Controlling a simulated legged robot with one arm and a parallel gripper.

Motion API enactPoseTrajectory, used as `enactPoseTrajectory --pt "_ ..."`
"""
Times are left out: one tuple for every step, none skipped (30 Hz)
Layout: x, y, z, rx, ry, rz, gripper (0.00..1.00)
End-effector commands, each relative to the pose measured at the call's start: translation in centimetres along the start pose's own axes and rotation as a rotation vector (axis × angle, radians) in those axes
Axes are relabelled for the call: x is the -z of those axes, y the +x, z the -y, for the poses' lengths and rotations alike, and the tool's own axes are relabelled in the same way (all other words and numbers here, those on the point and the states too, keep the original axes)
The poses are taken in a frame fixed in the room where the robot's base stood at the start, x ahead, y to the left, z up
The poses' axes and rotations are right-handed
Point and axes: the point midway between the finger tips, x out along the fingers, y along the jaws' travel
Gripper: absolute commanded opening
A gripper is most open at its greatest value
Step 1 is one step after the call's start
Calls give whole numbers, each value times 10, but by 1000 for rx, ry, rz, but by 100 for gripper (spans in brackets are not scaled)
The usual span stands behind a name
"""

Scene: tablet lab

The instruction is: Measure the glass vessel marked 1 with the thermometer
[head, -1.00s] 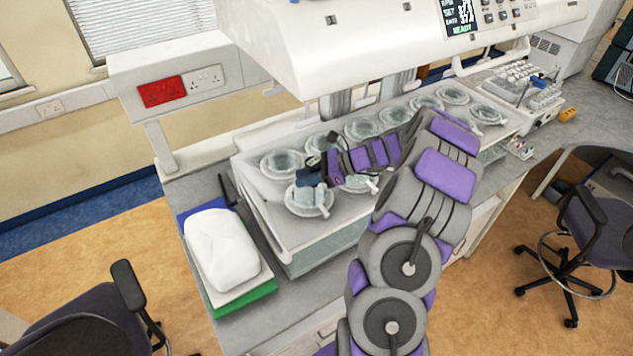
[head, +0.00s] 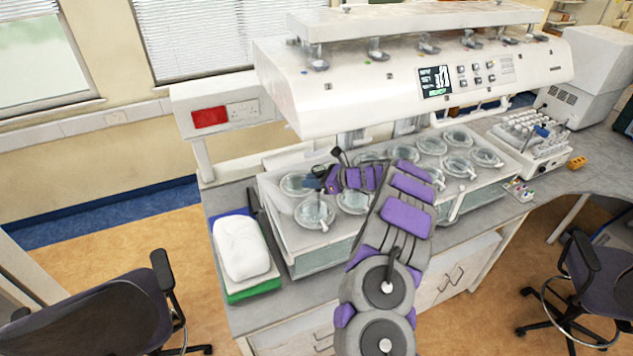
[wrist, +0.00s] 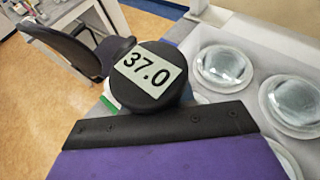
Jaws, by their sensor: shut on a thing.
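My gripper (head: 318,183) is shut on the thermometer. The thermometer's round black head (wrist: 150,77) shows in the wrist view, with a pale display reading 37.0. Its stem is hidden in the wrist view, and I cannot tell whether it is inside a vessel. Glass vessels sit in round openings of the white bath. The front left vessel (head: 314,212) is just below my gripper in the head view, and the back left vessel (head: 297,184) is just left of it. Two vessels show right of the thermometer in the wrist view (wrist: 223,68). I cannot read any vessel number.
The white machine head (head: 400,85) with a lit screen overhangs the bath. A white bundle on a stack (head: 240,250) lies left of the bath. A tube rack (head: 535,140) stands at the right. Office chairs (head: 110,305) stand on the floor at both sides.

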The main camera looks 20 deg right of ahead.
Motion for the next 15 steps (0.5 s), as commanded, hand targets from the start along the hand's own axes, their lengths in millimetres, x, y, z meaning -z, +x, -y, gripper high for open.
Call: enactPoseTrajectory --pt "2 -3 -2 0 2 2 0" --pt "2 -5 -4 0 3 2 0" --pt "3 -7 -7 0 4 3 0" --pt "3 -10 -9 -1 2 3 0" --pt "4 -12 -11 -1 0 4 0" --pt "3 -14 -14 -2 -1 5 0" --pt "4 -16 -16 -2 0 6 0" --pt "5 -18 -18 -3 1 7 0" --pt "6 -21 -20 -2 1 6 0" --pt "7 -23 -22 -2 1 5 0" --pt "8 -24 -24 -2 1 5 0" --pt "9 -27 -26 -2 2 4 0" --pt "10 -28 -28 -1 2 4 0" --pt "11 -30 -29 -1 1 4 0" --pt "12 -32 -32 -1 1 4 0"
